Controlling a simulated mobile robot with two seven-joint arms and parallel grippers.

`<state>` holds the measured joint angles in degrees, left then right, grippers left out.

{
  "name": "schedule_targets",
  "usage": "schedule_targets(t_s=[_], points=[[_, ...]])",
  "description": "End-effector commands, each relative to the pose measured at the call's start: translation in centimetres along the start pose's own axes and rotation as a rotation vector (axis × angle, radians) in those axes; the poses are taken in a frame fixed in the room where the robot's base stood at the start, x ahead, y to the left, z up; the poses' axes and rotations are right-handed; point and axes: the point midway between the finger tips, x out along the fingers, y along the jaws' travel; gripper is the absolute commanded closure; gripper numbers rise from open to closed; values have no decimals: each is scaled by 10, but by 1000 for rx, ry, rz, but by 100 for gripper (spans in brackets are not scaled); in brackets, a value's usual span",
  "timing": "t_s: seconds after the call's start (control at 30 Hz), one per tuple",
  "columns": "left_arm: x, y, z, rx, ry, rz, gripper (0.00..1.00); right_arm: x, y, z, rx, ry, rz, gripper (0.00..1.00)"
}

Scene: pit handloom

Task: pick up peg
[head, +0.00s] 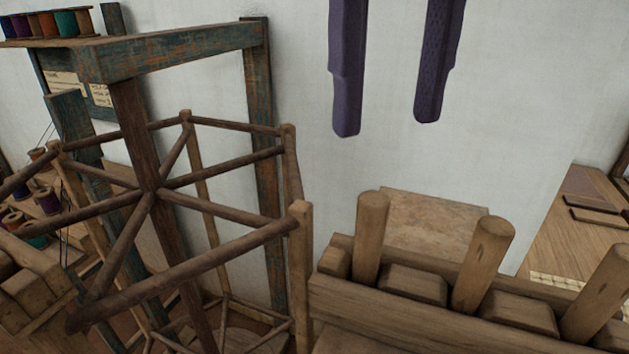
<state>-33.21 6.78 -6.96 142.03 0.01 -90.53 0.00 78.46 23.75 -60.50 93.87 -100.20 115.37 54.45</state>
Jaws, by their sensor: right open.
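Several round wooden pegs stand up from a heavy wooden frame (345,296) at the lower right. One peg (371,238) is at the left end, another peg (482,264) is in the middle, and a third peg (597,297) is cut by the right edge. The picture does not show which one the task means. My right gripper (388,124) comes down from the top with two purple fingers spread wide. It is open and empty, appearing above the left and middle pegs and apart from them. My left gripper is not in view.
A wooden reel (150,198) with spokes and upright posts stands on the left, close beside the peg frame. A blue-green post frame (180,52) rises behind it. Thread spools (65,22) sit at top left. A wooden table (570,225) is at right.

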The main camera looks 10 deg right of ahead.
Motion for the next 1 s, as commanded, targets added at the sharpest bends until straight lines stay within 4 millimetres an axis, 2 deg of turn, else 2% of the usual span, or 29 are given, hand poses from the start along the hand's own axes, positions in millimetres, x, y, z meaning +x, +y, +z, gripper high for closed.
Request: schedule_targets(t_s=[0.2, 0.37, 0.6, 0.7, 0.8, 1.0], points=[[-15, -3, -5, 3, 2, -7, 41, 26, 1, -2, -3, 7, 4, 37], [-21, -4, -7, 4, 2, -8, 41, 38, 2, -1, -6, 4, 6, 37], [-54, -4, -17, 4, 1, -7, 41, 63, 2, -3, -5, 9, 6, 37], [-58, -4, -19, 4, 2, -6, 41, 80, 2, -2, -5, 6, 7, 37], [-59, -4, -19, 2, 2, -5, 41, 88, 3, -2, -6, 2, 9, 37], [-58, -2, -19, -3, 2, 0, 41, 91, 3, -1, -7, -1, 9, 37]])
